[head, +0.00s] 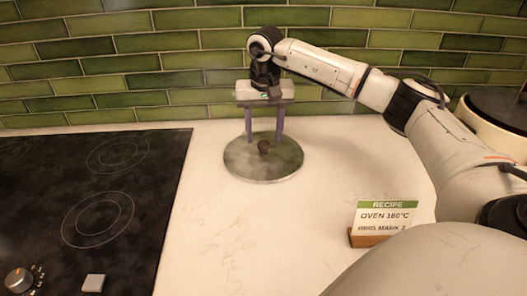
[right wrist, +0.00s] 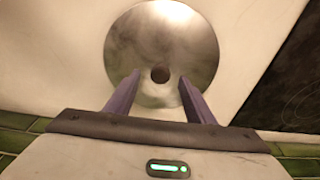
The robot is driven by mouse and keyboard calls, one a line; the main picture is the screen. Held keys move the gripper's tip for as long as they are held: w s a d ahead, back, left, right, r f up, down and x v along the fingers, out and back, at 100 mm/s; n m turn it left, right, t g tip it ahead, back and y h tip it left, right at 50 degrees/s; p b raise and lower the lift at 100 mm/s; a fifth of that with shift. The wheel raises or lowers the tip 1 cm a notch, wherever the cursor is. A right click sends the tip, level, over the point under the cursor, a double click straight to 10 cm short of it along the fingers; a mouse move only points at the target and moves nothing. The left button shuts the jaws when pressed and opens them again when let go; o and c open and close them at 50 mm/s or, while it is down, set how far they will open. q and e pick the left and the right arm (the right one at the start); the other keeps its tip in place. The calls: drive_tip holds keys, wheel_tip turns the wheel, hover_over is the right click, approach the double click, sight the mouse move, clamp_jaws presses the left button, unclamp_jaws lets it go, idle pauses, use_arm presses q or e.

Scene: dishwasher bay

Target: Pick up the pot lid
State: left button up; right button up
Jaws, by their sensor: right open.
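The pot lid (head: 262,165) is a round, shiny metal disc with a small dark knob (head: 264,147) at its middle. It lies flat on the pale counter, to the right of the hob. My right gripper (head: 264,140) is open, its two purple fingers pointing down over the lid's back part. In the right wrist view the lid (right wrist: 163,40) is ahead of the gripper (right wrist: 155,90), and the knob (right wrist: 160,74) shows between the finger lines, just beyond the tips. I cannot tell whether the fingertips touch the lid. My left gripper is not in view.
A black hob (head: 95,205) with ring markings and a knob fills the left. A recipe card (head: 384,216) in a wooden stand is at the front right. A pot (head: 497,118) stands at the far right, partly behind my arm. Green tiles (head: 130,65) close off the back.

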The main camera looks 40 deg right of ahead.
drive_tip(key=shift+w+d+f, duration=0.1)
drive_tip(key=shift+w+f, duration=0.1)
drive_tip(key=shift+f, duration=1)
clamp_jaws()
drive_tip(key=shift+r, duration=0.15)
